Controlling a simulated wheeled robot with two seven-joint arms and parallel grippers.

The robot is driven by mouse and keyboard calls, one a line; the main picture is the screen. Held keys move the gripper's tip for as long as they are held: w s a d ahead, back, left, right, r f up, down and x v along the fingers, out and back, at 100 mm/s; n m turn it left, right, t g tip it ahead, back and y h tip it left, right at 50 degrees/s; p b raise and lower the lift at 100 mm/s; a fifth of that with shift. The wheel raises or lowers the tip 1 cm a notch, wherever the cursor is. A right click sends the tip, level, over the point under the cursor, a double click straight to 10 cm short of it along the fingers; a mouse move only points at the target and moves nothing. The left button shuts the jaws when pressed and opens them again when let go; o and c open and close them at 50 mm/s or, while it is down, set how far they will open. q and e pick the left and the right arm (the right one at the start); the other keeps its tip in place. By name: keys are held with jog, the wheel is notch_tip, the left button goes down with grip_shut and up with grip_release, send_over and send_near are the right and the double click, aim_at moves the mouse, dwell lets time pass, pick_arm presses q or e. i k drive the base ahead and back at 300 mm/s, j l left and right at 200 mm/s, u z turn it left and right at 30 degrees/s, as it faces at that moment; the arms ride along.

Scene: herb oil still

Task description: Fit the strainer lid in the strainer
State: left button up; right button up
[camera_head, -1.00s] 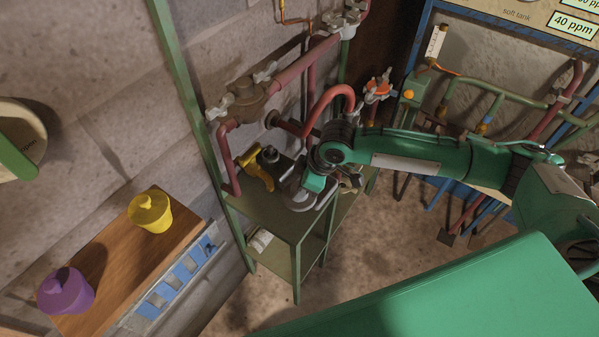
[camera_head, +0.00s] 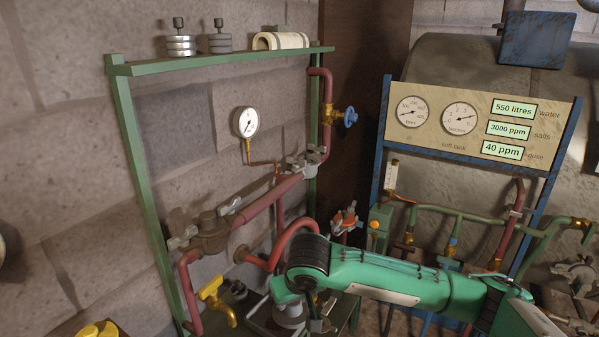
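A bronze-brown fitting (camera_head: 211,233), which looks like the strainer, sits in the red pipe on the left of the wall. Grey wing-shaped handles flank it. I cannot make out for certain whether it is open on top. My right arm comes in from the right, and its gripper (camera_head: 306,308) is low over the green bench, mostly hidden by its own wrist. A grey round piece (camera_head: 290,317) shows just under the wrist; I cannot tell whether it is the strainer lid or whether the gripper holds it. My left gripper is not in view.
A yellow-handled tap (camera_head: 211,289) and a dark knobbed piece (camera_head: 238,290) are left of my gripper. Red pipes (camera_head: 296,233) arch close behind it. A green shelf (camera_head: 215,60) holds weights and a pale roll above. A gauge (camera_head: 246,122) hangs on the wall.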

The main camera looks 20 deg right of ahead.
aim_at(297, 163)
jog(key=i+l+u, duration=0.25)
jog(key=l, duration=0.35)
jog(key=l+u, duration=0.25)
jog(key=l, duration=0.35)
jog(key=i+l+u, duration=0.1)
jog(key=l+u, duration=0.15)
jog(key=l, duration=0.35)
